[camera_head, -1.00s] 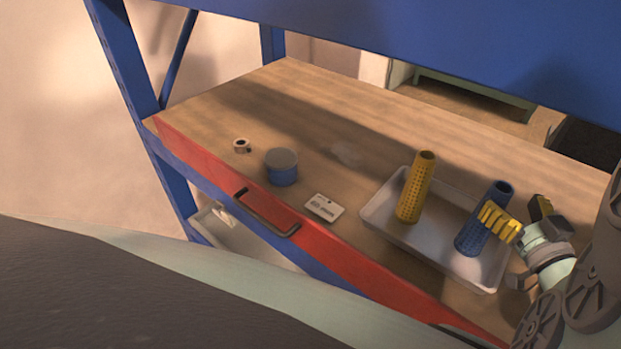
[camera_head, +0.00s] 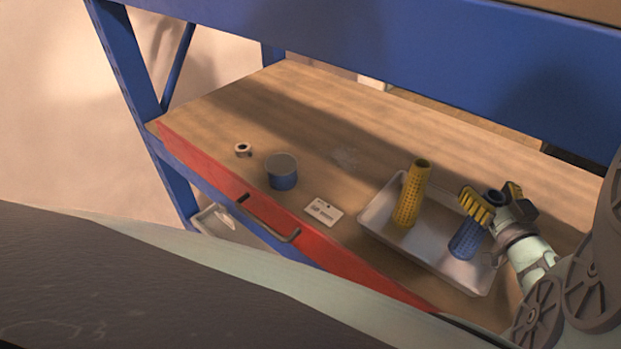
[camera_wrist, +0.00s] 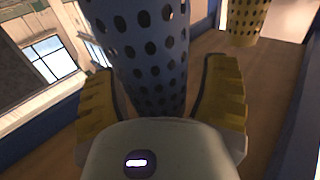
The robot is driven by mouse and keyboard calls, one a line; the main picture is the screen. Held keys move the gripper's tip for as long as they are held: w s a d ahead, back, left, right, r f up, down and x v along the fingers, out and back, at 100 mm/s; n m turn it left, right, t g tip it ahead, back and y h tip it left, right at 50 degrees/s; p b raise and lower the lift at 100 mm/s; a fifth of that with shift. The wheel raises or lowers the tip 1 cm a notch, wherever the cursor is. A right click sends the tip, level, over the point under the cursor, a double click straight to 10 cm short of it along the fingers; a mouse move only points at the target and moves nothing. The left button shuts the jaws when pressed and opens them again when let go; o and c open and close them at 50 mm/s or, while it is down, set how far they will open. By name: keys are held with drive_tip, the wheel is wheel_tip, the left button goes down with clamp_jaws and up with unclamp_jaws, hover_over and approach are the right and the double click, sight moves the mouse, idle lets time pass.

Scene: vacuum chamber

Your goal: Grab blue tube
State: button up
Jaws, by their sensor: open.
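The blue tube (camera_head: 466,241), perforated and upright, stands in the right part of the white tray (camera_head: 424,259). My gripper (camera_head: 492,203) is at the tube's upper part, with one yellow ribbed finger on each side. In the wrist view the blue tube (camera_wrist: 150,60) fills the space between the spread fingers of my gripper (camera_wrist: 163,100). The fingers are open, and a dark gap shows between the tube and the right finger. The tube's lower end is hidden in the wrist view.
A yellow perforated tube (camera_head: 412,194) stands in the same tray, left of the blue one; it also shows in the wrist view (camera_wrist: 246,18). A blue tub (camera_head: 282,172), a small ring (camera_head: 243,150) and a white card (camera_head: 323,212) lie leftward. A blue shelf beam (camera_head: 400,55) crosses above.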

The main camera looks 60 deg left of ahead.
clamp_jaws()
idle(0.4)
drive_tip(key=shift+r, duration=0.1)
idle(0.3)
